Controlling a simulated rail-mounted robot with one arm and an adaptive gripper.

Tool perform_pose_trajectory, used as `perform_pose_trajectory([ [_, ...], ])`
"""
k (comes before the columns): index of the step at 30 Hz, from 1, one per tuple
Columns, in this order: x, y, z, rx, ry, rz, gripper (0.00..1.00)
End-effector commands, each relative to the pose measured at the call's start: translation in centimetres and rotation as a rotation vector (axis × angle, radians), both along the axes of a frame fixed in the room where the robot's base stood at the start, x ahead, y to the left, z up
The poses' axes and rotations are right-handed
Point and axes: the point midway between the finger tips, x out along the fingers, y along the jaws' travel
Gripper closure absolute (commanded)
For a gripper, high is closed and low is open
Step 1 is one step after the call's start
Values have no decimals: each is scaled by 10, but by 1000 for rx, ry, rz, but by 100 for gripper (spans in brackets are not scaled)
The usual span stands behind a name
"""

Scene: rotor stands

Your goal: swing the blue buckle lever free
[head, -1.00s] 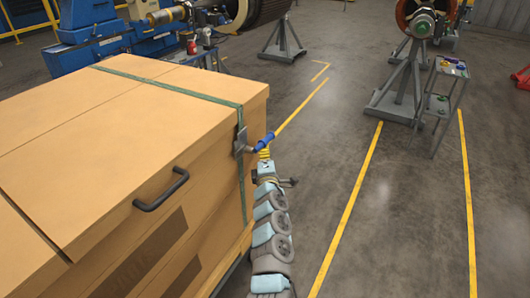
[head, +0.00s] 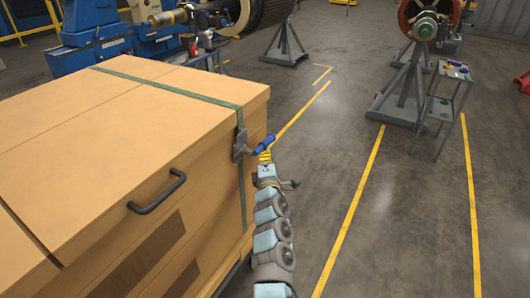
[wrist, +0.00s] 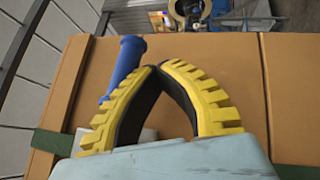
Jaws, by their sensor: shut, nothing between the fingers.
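The blue buckle lever (head: 264,143) sticks out to the right from a grey metal buckle (head: 240,146) on the crate's side. The buckle sits on a green strap (head: 170,87) that runs over the crate's top and down its side. My gripper (head: 265,158), with yellow ribbed fingers, is just below the lever. In the wrist view the fingertips (wrist: 160,68) meet with nothing between them. The blue lever (wrist: 125,65) is left of the fingers there, partly behind the left finger. I cannot tell whether finger and lever touch.
The large tan crate (head: 90,150) fills the left, with a black handle (head: 157,193) on its front. A grey cart (head: 440,100) and a rotor stand (head: 402,90) are at the back right. The floor (head: 330,190) right of the crate is open, with yellow lines.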

Motion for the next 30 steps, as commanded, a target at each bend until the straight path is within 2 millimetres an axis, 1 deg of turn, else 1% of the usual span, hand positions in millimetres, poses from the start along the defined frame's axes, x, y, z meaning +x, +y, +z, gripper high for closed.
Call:
perform_pose_trajectory([
  [1, 0, 0, 3, 0, -4, 1, 100],
  [5, 0, 0, 2, 0, -4, 1, 100],
  [11, 0, 1, -11, 0, -3, -1, 100],
  [21, 0, 0, -46, 3, 2, -7, 100],
  [27, -14, -19, -81, 2, 7, -8, 100],
  [30, -20, -27, -93, 1, 3, -6, 100],
])
